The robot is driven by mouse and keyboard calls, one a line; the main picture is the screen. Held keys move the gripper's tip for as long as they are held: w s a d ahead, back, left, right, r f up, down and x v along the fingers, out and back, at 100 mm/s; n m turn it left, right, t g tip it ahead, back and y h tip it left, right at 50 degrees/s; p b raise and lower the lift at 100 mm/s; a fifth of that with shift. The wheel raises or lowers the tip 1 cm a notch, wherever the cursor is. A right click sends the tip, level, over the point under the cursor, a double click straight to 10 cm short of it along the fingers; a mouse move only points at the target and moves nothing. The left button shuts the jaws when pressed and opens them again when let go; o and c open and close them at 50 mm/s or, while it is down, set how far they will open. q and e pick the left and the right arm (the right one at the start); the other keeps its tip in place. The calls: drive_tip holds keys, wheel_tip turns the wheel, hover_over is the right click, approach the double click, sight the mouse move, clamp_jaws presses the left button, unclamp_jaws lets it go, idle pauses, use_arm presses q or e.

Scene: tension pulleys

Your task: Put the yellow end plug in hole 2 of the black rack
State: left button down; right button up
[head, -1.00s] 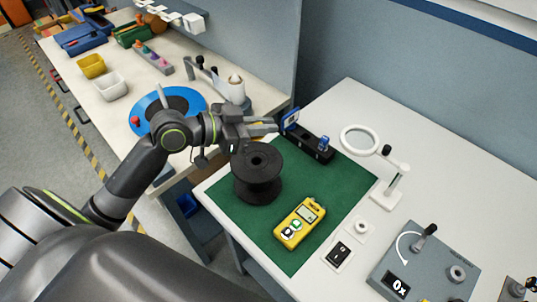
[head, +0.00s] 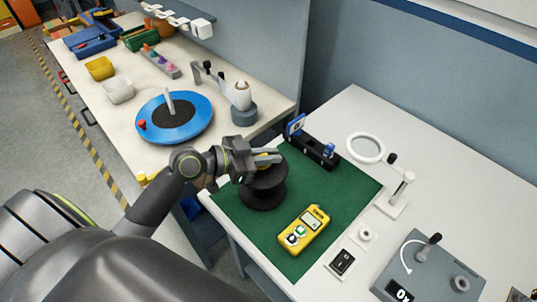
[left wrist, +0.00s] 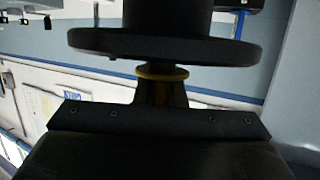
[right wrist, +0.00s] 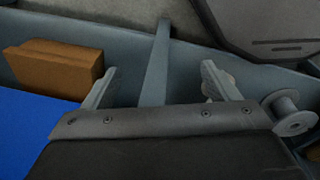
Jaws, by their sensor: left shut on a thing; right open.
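My left gripper (head: 277,159) is over the top of the black spool (head: 262,195) on the green mat in the head view. It is shut on the yellow end plug (head: 265,162), mostly hidden by the fingers. In the left wrist view the plug's yellow rim (left wrist: 162,76) shows just below the spool's dark flange (left wrist: 165,46); I cannot tell whether they touch. The black rack (head: 308,148) stands at the mat's back edge, with a blue plug (head: 329,149) at its right end. Its hole numbers are too small to read. My right gripper (right wrist: 160,78) is open and empty.
A yellow meter (head: 301,230) lies on the mat (head: 350,185) in front. A white ring magnifier (head: 366,148) stands right of the rack. A blue disc (head: 188,122) is on the left bench. A brown block (right wrist: 55,65) is near my right gripper.

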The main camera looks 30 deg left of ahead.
use_arm(q)
drive_tip(key=shift+f+b, duration=0.5)
drive_tip(key=shift+f, duration=0.05)
drive_tip(key=c, duration=1.5)
unclamp_jaws()
drive_tip(key=shift+r+p, duration=0.5)
drive_tip(key=shift+p, duration=0.05)
drive_tip(key=shift+r+p, duration=0.35)
drive_tip(key=shift+p, duration=0.05)
drive_tip(key=v, duration=0.2)
drive_tip(key=b+v, duration=0.1)
drive_tip(key=v, duration=0.1)
drive_tip(key=b+v, duration=0.1)
drive_tip(key=v, duration=0.1)
drive_tip(key=shift+s+a+f, duration=0.25)
drive_tip(key=shift+s, duration=0.1)
drive_tip(key=shift+b+v, duration=0.55)
drive_tip(key=shift+v, duration=2)
drive_tip(key=shift+r, duration=0.15)
